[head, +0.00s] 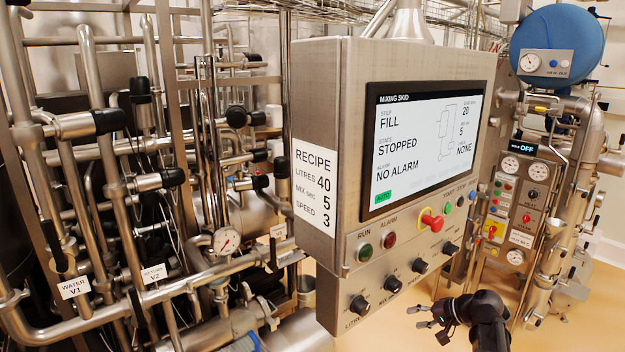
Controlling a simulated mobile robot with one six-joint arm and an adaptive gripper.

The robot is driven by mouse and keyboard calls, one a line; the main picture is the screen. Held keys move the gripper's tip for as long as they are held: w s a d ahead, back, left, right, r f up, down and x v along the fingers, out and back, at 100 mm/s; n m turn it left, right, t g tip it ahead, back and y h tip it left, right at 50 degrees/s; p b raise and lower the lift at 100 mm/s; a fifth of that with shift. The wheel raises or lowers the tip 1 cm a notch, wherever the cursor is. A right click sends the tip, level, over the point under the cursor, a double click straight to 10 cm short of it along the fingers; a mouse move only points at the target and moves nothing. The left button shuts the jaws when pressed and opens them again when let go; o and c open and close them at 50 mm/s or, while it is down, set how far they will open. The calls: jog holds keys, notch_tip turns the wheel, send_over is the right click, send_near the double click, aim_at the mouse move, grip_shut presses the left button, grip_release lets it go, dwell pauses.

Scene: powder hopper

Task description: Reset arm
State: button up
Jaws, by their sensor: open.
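My gripper (432,318) is at the bottom of the head view, black, with its fingers pointing left and spread apart. It is empty. My black arm (487,322) rises from the bottom edge behind it. The gripper is below and in front of the control panel's lower right part, and nothing is seen touching it.
A steel control cabinet (318,82) fills the middle, its screen (420,145) reading FILL, STOPPED, NO ALARM. A red emergency button (431,220) and black knobs (360,305) stick out below. Pipes and valves crowd the left. A gauge panel (515,205) stands right. Some yellow floor (395,328) is clear.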

jog(key=s+a+f+n+g+h+b, duration=0.1)
jog(key=s+a+f+n+g+h, duration=0.4)
jog(key=s+a+f+h, duration=0.4)
jog(key=s+a, duration=0.2)
jog(key=s, duration=0.1)
jog(key=shift+s+a+g, duration=0.15)
jog(key=shift+s+g, duration=0.25)
dwell(1.6)
